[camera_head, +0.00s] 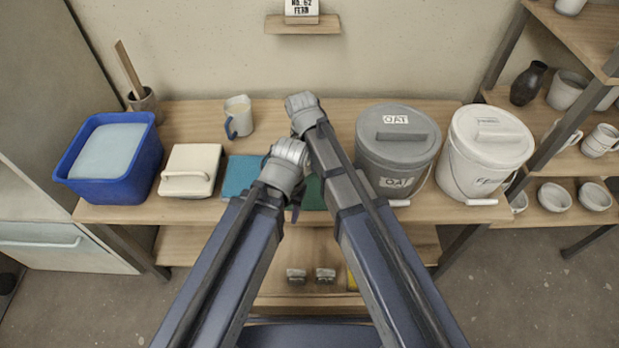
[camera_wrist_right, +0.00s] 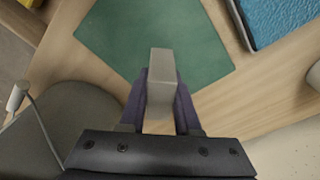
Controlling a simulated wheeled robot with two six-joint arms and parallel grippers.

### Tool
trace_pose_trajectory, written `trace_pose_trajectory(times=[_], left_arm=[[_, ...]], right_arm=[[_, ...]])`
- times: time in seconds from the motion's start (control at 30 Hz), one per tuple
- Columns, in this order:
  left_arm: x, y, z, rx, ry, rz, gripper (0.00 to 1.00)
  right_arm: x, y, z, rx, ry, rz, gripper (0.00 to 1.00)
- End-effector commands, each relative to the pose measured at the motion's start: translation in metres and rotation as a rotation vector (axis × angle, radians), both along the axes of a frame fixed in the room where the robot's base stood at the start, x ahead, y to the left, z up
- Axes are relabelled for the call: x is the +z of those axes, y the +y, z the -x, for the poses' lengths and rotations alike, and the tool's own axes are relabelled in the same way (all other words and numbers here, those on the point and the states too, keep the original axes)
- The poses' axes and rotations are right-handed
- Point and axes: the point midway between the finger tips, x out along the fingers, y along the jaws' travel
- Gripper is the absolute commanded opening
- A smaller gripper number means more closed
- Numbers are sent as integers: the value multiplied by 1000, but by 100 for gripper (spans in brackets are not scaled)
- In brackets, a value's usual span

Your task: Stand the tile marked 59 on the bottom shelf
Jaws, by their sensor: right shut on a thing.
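My right gripper (camera_wrist_right: 160,100) is shut on a plain grey block-like tile (camera_wrist_right: 161,75) above the worktable; no number shows on the side in view. In the head view my right wrist (camera_head: 305,110) hides its fingers and the tile. My left wrist (camera_head: 286,165) is just in front of it, and whether that gripper is open does not show. Under the worktable is a low wooden shelf (camera_head: 273,286), partly hidden by my arms.
The worktable (camera_head: 190,115) holds a blue tub (camera_head: 142,165), a white lidded box (camera_head: 191,170), a jug (camera_head: 238,117), a green mat (camera_wrist_right: 155,40), and grey (camera_head: 397,150) and white (camera_head: 486,150) buckets. A tile marked 62 FERN (camera_head: 301,8) stands on a wall ledge.

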Motion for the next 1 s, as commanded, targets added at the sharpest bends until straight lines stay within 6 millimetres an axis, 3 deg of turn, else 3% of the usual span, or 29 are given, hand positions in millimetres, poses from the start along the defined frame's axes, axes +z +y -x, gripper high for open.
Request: trace_pose_trajectory(times=[0.27,0.57,1.0], left_arm=[[-9,0,0,0,0,0,50],[-43,0,0,0,0,0,50],[-45,0,0,0,0,0,50]], right_arm=[[-9,0,0,0,0,0,0],[-42,0,0,0,0,0,0],[-46,0,0,0,0,0,0]])
